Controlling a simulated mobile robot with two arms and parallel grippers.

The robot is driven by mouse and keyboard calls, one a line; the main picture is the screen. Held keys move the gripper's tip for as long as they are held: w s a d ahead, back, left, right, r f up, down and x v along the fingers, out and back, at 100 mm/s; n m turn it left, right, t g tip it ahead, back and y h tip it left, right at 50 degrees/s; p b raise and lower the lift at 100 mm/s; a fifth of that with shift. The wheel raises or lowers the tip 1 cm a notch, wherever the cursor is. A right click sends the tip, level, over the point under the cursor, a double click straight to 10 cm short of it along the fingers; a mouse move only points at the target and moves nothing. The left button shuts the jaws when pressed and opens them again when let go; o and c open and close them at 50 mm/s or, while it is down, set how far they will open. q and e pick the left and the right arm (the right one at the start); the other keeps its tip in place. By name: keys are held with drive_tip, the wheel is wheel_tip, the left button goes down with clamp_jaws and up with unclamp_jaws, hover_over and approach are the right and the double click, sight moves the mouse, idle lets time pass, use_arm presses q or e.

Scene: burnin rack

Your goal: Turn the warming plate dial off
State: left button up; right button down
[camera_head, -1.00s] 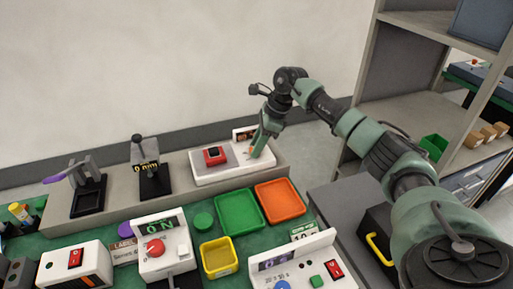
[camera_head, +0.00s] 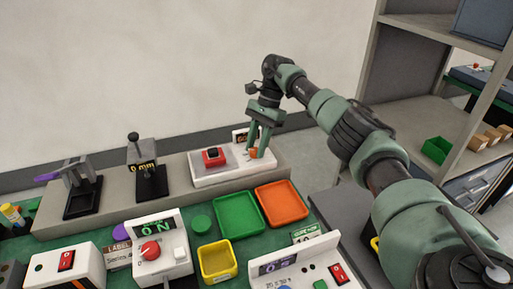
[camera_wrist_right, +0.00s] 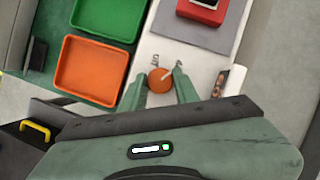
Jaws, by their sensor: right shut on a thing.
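The warming plate (camera_head: 203,179) is a white unit on the grey ledge at the back, with a grey heating surface (camera_wrist_right: 193,38). Its orange dial (camera_wrist_right: 160,80) sits at the unit's right end and also shows in the head view (camera_head: 253,153). My right gripper (camera_head: 258,154) points down over it, shut on the dial, with one green finger on each side in the wrist view (camera_wrist_right: 160,92). The dial's pale pointer mark slants up and right, towards one of two small labels too small to read. My left gripper is out of view.
A red block (camera_head: 213,158) stands on the plate's grey surface. A small display (camera_head: 240,136) behind is partly hidden by my gripper. Green (camera_head: 238,216) and orange (camera_head: 282,203) trays lie in front. A white box with a red knob (camera_head: 160,262) is front left.

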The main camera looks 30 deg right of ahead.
drive_tip(key=shift+n, duration=0.3)
idle(0.4)
drive_tip(key=c, duration=1.1)
unclamp_jaws()
drive_tip(key=v, duration=0.6)
drive_tip(key=shift+w, duration=0.1)
drive_tip(key=shift+p+v, duration=0.45)
drive_tip(key=shift+v, duration=0.45)
drive_tip(key=shift+o, duration=0.2)
